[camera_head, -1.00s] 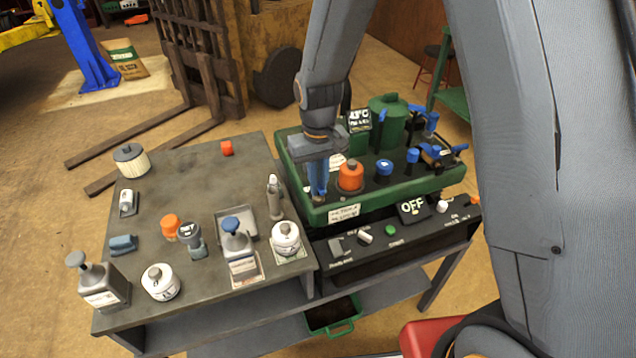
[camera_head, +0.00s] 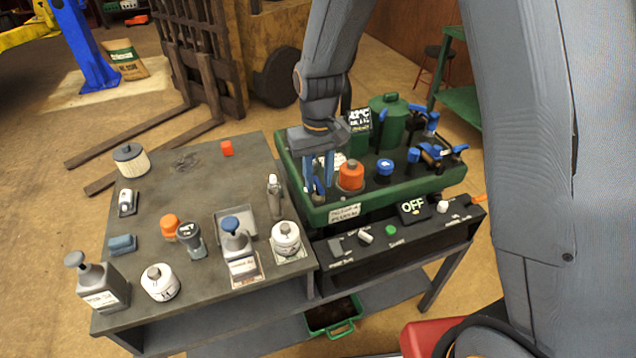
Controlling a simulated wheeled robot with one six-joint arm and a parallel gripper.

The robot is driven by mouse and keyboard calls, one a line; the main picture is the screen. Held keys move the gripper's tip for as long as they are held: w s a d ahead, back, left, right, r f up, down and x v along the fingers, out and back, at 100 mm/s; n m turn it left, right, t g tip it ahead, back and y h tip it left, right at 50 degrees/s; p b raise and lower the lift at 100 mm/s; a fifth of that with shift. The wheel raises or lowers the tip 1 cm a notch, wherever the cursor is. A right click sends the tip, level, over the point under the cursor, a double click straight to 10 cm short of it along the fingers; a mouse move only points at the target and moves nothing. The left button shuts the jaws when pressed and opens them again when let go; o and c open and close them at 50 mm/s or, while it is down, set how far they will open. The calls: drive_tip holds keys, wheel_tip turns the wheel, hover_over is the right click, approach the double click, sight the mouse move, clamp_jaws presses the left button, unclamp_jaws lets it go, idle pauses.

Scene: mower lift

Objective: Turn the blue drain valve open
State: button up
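My gripper (camera_head: 318,172) hangs over the front left corner of the green tray (camera_head: 400,194). Its two blue fingers point down and stand apart, with a gap between them. A small dark and blue part (camera_head: 319,187) sits at the fingertips, mostly hidden by them; I cannot tell whether they touch it. Other blue parts stand on the tray: a round blue cap (camera_head: 384,167), a blue knob (camera_head: 413,156) and blue fittings at the right (camera_head: 432,154). I cannot tell for certain which blue part is the drain valve.
An orange cap (camera_head: 351,176) stands just right of my fingers, with a green canister (camera_head: 388,122) behind. Bottles and jars crowd the grey table (camera_head: 190,180) at left.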

sight(319, 183)
drive_tip(key=shift+r+b, duration=0.65)
drive_tip(key=shift+r, duration=2.45)
